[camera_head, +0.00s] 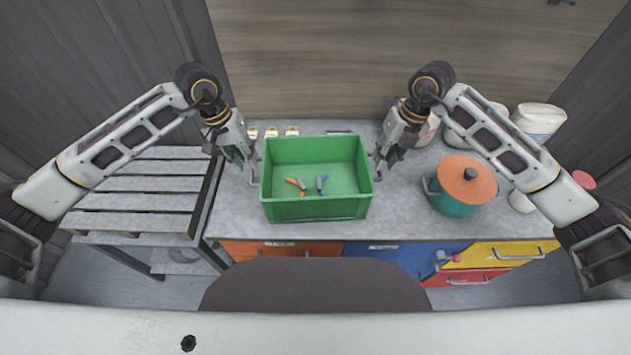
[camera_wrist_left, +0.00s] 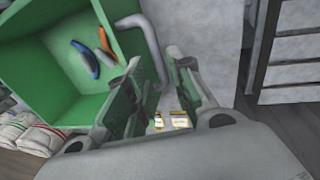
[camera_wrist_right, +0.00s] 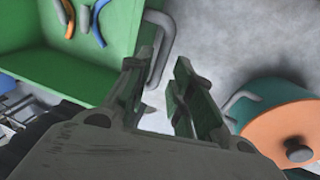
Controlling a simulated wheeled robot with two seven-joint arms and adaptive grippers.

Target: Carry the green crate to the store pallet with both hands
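The green crate (camera_head: 315,208) sits on the grey worktop, with a few orange, blue and grey tools lying inside it. It has a grey bar handle on each side; the left handle (camera_wrist_left: 152,45) and the right handle (camera_wrist_right: 163,42) show in the wrist views. My left gripper (camera_head: 248,165) is open at the crate's left side, its fingers on either side of the handle. My right gripper (camera_head: 383,162) is open at the right side, its fingers likewise around the handle; contact cannot be told. The slatted grey pallet (camera_head: 140,201) lies at the left on a stand.
A teal pot with an orange lid (camera_head: 467,180) stands right of the crate, close to my right gripper. White sacks (camera_head: 538,120) stand at the back right. Coloured drawers (camera_head: 400,254) are below the worktop's front edge.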

